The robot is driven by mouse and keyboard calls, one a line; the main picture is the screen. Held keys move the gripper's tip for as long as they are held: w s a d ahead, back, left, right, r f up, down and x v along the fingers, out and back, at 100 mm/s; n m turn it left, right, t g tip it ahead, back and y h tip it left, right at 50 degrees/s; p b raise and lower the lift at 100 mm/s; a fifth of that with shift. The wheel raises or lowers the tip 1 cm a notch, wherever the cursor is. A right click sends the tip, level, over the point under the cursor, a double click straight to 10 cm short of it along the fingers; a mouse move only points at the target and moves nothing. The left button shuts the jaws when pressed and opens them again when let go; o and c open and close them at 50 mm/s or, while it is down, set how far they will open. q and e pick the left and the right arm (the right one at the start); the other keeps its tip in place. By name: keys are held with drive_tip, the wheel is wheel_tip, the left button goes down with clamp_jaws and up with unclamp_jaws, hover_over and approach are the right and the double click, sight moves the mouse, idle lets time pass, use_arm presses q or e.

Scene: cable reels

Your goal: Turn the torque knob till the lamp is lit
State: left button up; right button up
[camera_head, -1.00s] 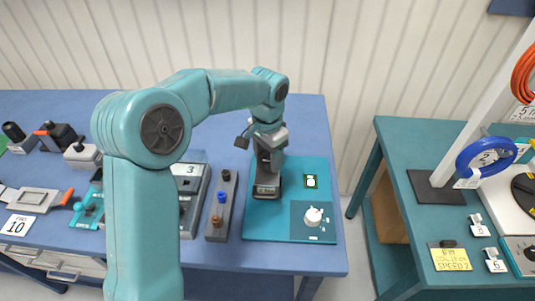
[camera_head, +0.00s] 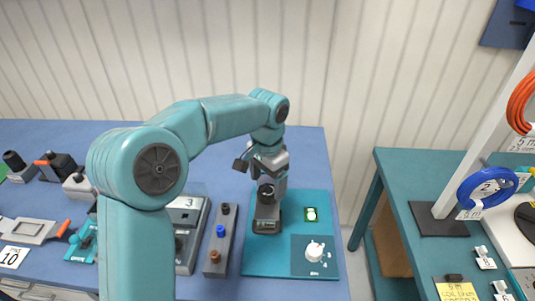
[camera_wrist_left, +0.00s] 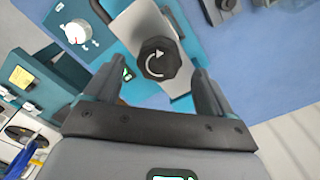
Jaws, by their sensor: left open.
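A black faceted knob (camera_wrist_left: 158,60) with a white curved arrow sits on a grey metal block. It also shows in the head view (camera_head: 266,191), on top of a dark upright block on the teal board (camera_head: 263,263). My left gripper (camera_head: 268,172) is above the knob. Its open fingers (camera_wrist_left: 150,90) stand either side of the knob in the wrist view, with gaps visible. A white dial knob (camera_head: 315,251) with a scale is at the board's front right.
A grey strip (camera_head: 221,241) with black, blue and brown knobs stands left of the board. A grey box (camera_head: 187,215) marked 3 is farther left. Across a gap to the right is a teal table (camera_head: 407,160) with blue (camera_head: 487,187) and orange cable coils.

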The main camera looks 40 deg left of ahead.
use_arm(q)
wheel_tip(320, 180, up, 13)
drive_tip(key=shift+r+p, duration=0.15)
drive_tip(key=shift+p, duration=0.3)
idle(0.3)
